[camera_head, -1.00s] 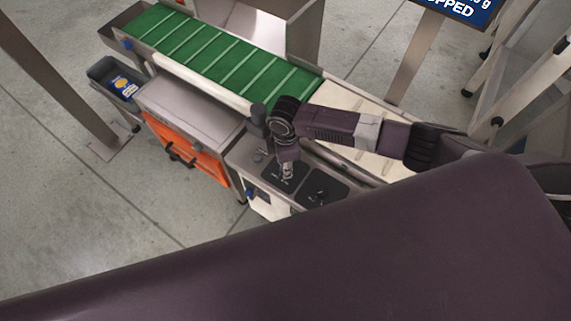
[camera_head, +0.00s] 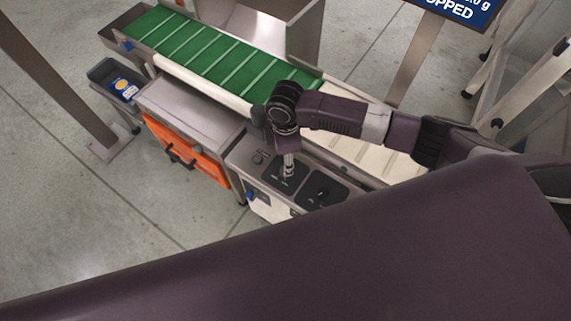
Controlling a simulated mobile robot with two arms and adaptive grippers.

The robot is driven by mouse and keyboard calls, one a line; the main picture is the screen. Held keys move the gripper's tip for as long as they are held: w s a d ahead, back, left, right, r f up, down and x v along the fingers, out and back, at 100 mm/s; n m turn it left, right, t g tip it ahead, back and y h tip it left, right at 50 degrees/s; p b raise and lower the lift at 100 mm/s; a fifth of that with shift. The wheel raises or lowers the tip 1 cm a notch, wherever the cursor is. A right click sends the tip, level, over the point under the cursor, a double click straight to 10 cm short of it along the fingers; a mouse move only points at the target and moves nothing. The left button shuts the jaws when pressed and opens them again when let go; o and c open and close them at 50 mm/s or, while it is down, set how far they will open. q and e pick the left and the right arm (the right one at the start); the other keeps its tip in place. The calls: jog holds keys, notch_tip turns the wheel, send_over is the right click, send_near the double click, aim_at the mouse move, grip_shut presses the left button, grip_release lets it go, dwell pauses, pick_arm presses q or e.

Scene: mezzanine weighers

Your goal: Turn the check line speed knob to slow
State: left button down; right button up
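The control panel (camera_head: 257,172) of the check line carries two dark square plates. My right arm comes in from the right, and its gripper (camera_head: 289,174) points down at the left dark plate (camera_head: 275,178). The fingers look close together over that plate and cover whatever knob is there. I cannot tell whether they touch or grip it. The other dark plate (camera_head: 332,193) has a small black knob (camera_head: 322,193) on it, uncovered. The plate labels are too small to read. My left gripper is not in view.
A green cleated belt (camera_head: 215,50) runs behind the panel and meets a pale belt (camera_head: 345,149). An orange bin (camera_head: 190,150) sits under a steel cover, left of the panel. A grey tray (camera_head: 116,80) stands farther left. A blue sign (camera_head: 463,8) reads "OPPED". The floor at lower left is clear.

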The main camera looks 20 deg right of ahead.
notch_tip(320, 180, up, 7)
jog(key=shift+f, duration=0.15)
dwell(0.6)
